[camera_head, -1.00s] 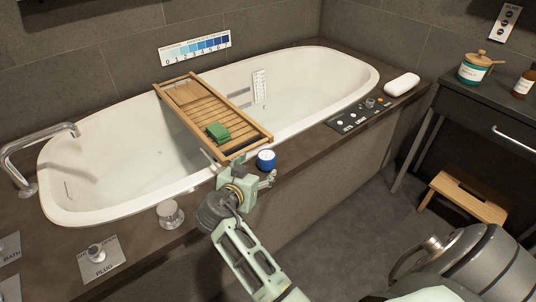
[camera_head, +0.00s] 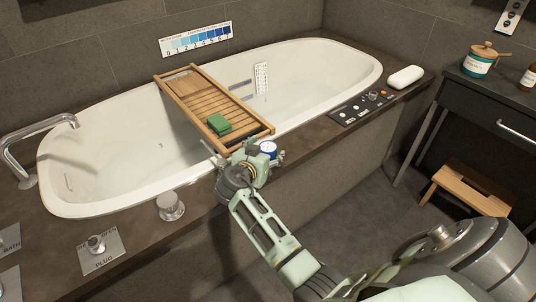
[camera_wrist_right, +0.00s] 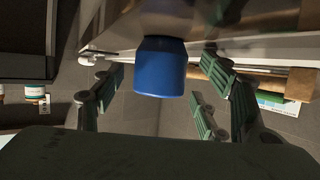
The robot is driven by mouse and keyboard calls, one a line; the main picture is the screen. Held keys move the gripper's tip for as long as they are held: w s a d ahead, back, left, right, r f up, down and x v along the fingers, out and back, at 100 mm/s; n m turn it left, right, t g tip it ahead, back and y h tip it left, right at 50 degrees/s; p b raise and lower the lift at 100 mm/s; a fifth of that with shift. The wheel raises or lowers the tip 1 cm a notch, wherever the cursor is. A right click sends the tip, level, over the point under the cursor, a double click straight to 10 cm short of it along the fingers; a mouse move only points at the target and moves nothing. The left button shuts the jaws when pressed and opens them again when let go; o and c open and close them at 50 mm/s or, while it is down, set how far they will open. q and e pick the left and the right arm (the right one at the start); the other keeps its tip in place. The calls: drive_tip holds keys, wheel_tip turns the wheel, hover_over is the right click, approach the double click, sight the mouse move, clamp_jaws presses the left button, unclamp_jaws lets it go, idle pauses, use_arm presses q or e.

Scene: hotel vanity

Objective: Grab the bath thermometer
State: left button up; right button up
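A short blue round object with a white top, which I take to be the bath thermometer (camera_head: 268,147), stands on the dark tub rim by the front end of the wooden bath tray. My right gripper (camera_head: 257,160) is close against it from the front and hides its lower part. In the right wrist view the blue object (camera_wrist_right: 161,68) is between the spread fingers of my right gripper (camera_wrist_right: 158,96), with gaps on both sides. That gripper is open and holds nothing. My left gripper is not in view.
The wooden bath tray (camera_head: 196,91) spans the white tub (camera_head: 320,60), with a green block (camera_head: 219,125) on it. A metal knob (camera_head: 170,206) stands on the rim to the left. A control panel (camera_head: 362,108) and white soap-like bar (camera_head: 406,77) are to the right.

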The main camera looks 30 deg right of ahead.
drive_tip(key=c, duration=1.1)
drive_tip(key=shift+c, duration=0.2)
